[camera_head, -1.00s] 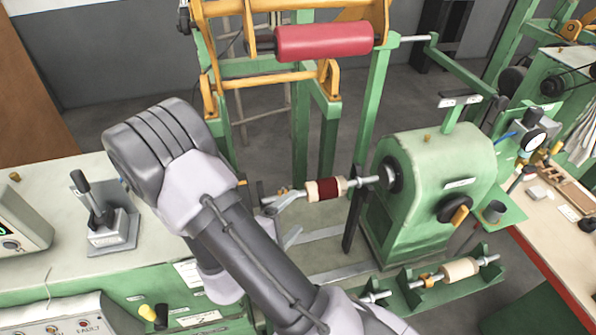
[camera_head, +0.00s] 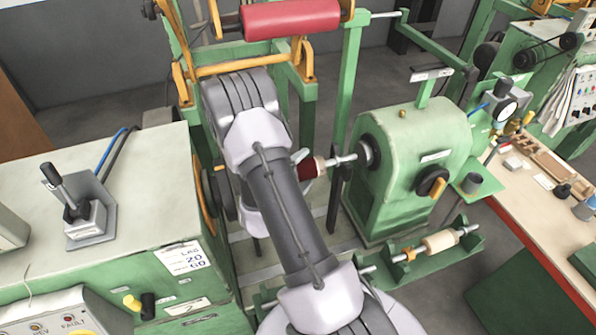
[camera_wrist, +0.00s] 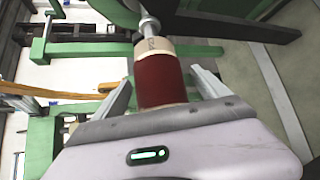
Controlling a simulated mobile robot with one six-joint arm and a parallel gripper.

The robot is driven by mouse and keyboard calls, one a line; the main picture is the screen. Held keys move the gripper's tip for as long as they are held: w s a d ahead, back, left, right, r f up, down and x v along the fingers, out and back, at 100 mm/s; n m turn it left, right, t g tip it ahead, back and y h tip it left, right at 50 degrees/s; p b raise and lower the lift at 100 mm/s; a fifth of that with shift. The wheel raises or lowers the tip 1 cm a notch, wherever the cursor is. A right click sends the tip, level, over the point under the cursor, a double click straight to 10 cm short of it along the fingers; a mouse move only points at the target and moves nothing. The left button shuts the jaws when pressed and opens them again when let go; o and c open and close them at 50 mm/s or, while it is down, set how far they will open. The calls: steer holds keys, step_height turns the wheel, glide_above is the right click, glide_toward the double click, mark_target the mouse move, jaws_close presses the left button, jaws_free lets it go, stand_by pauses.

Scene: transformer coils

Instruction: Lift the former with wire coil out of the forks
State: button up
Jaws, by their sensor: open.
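The former with its dark red wire coil (camera_wrist: 160,80) sits on a shaft (camera_wrist: 149,27), with a pale flange at its far end in the wrist view. In the head view the coil (camera_head: 306,170) shows only in part, as my arm hides its left end. My gripper (camera_wrist: 163,82) is open, with one finger on each side of the coil. Gaps show between the fingers and the coil; I cannot tell whether either touches lower down. A dark upright (camera_head: 337,185) stands under the shaft, right of the coil. The far support is hidden.
A green winding machine (camera_head: 412,165) stands right of the coil. A second, bare former (camera_head: 440,241) lies in a lower green holder. A red roller (camera_head: 290,18) hangs on the frame behind. A bench with a lever (camera_head: 75,205) is at left.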

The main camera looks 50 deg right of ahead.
jaws_close()
stand_by(0.3)
